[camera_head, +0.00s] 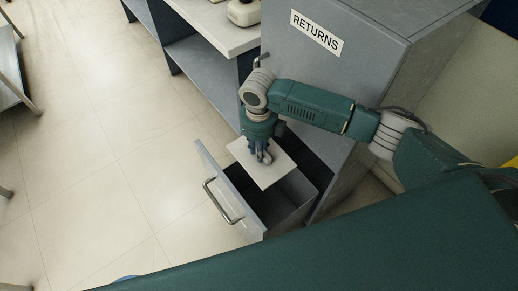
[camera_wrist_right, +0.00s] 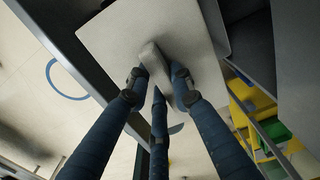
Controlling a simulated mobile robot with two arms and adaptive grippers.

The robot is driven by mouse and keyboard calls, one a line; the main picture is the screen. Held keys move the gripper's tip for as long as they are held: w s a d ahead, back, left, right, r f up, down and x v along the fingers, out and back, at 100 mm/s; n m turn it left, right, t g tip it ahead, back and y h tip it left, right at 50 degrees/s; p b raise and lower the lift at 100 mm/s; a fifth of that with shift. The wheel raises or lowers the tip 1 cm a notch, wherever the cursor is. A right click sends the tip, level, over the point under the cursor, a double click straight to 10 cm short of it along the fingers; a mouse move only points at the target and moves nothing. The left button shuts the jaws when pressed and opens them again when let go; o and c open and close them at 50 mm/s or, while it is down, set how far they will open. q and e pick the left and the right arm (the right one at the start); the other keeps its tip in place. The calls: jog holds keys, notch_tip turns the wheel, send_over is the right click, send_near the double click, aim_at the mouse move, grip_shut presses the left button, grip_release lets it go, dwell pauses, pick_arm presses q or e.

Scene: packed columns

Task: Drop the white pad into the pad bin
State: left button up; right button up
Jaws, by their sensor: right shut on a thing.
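The white pad (camera_head: 272,176) is a flat square plate, seen just over the open drawer (camera_head: 290,205) of the grey cabinet marked RETURNS (camera_head: 345,85). My right gripper (camera_head: 262,156) comes down on the pad from above. In the right wrist view the pad (camera_wrist_right: 115,32) has a raised grip in its middle, and the blue fingers of my right gripper (camera_wrist_right: 158,82) are shut around that grip. The pad hides part of the drawer's inside. I cannot tell whether the pad touches the drawer's walls. No label for a pad bin is readable. My left gripper is not in view.
The drawer's front with its handle (camera_head: 222,201) sticks out into the aisle. A shelf unit with a light top (camera_head: 215,35) stands left of the cabinet. Yellow and green bins (camera_wrist_right: 272,130) show in the right wrist view.

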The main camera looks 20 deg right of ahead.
jog(key=o, duration=1.1)
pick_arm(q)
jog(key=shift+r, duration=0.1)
pick_arm(e)
jog(key=shift+r, duration=0.1)
